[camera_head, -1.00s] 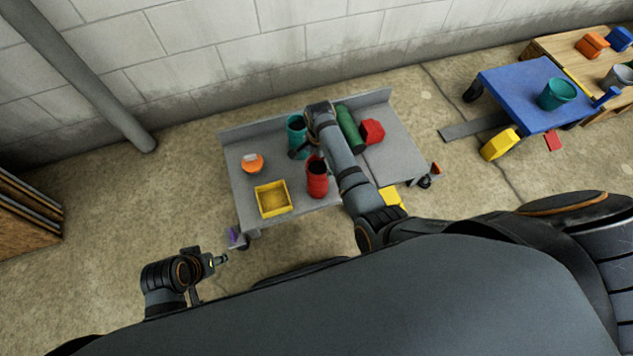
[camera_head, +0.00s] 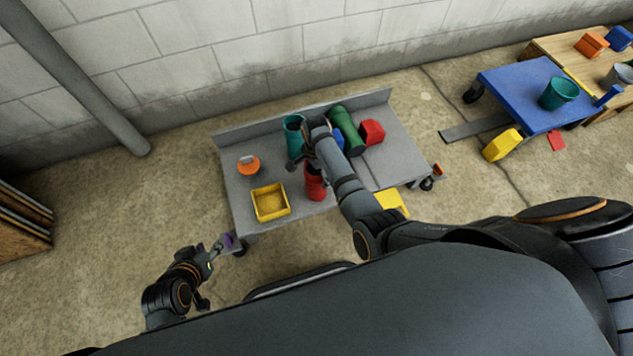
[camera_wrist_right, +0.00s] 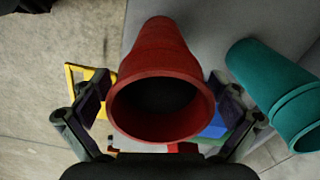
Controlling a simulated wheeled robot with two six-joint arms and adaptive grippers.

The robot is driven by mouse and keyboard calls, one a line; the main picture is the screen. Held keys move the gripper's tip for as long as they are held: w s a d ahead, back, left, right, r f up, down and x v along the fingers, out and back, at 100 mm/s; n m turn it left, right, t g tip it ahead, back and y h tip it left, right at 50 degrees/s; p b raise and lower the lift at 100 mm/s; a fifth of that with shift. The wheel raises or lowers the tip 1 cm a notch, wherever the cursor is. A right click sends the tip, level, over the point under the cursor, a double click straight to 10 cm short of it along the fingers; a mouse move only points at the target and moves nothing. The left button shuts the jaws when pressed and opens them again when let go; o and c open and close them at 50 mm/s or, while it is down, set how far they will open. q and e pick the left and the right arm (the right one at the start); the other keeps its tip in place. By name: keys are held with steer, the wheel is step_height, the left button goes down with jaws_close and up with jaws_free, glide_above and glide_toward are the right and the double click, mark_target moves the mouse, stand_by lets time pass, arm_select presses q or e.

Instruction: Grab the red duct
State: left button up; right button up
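The red duct (camera_head: 315,187) stands on the grey cart, partly hidden by my right arm. In the right wrist view the red duct (camera_wrist_right: 160,62) is large, with its dark round mouth toward the camera. My right gripper (camera_wrist_right: 162,100) has a finger on each side of the duct's mouth; the fingers are spread, and I cannot tell if they touch it. In the head view the right gripper (camera_head: 302,162) is over the cart, by the duct.
A blue cart (camera_head: 515,92) stands at right. A wall is behind.

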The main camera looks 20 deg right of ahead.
steer(key=c, duration=1.7)
steer(key=shift+r, duration=0.15)
